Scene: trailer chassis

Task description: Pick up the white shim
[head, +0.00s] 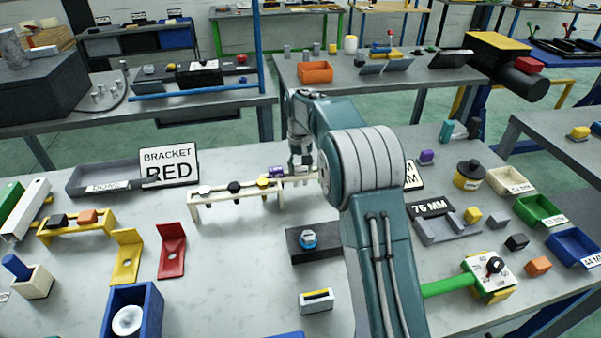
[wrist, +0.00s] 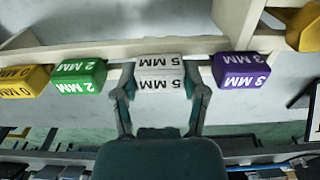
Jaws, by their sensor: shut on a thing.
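The white shim (wrist: 160,72) is marked 5 MM on two faces and sits between the two fingers of my gripper (wrist: 160,98) in the wrist view. The fingers are closed on its sides. In the head view my gripper (head: 303,166) is at the right part of the cream rack (head: 238,198), partly hidden by my arm; I cannot make out the held shim there. In the wrist view the shim is in line with its neighbours along the rack rail (wrist: 110,50). I cannot tell whether it still touches the rack.
A purple 3 MM shim (wrist: 240,70) is close on the right, a green 2 MM shim (wrist: 78,76) on the left, and a yellow shim (wrist: 25,81) beyond. A BRACKET RED sign (head: 169,166) stands behind the rack. The table before the rack has free room.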

